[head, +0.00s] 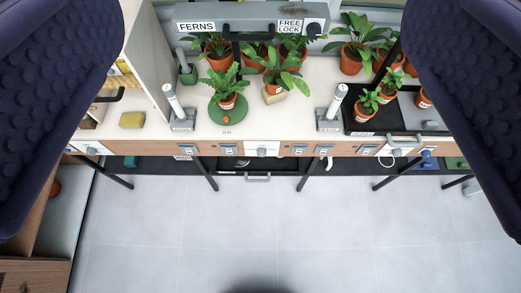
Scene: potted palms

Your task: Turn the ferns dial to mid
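A sign reading FERNS (196,27) is on a grey panel (245,13) at the back of the bench. On the same panel are a FREE / LOCK label (290,25) and a small dark round knob (313,29) beside it. White plates with a grey knob sit on the bench's front edge, one in the middle (262,150) and others at left (90,149) and right (394,152). No readable mark says which is the ferns dial, and no mid mark is legible. My gripper (262,110) is open and empty, its dark padded fingers wide apart at both sides, touching nothing.
Potted plants crowd the back, with one fern on a green disc (227,112). Two grey levers stand upright at left (177,108) and right (332,108). A black tray (365,121) holds small pots at right. The floor (265,225) before the bench is clear.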

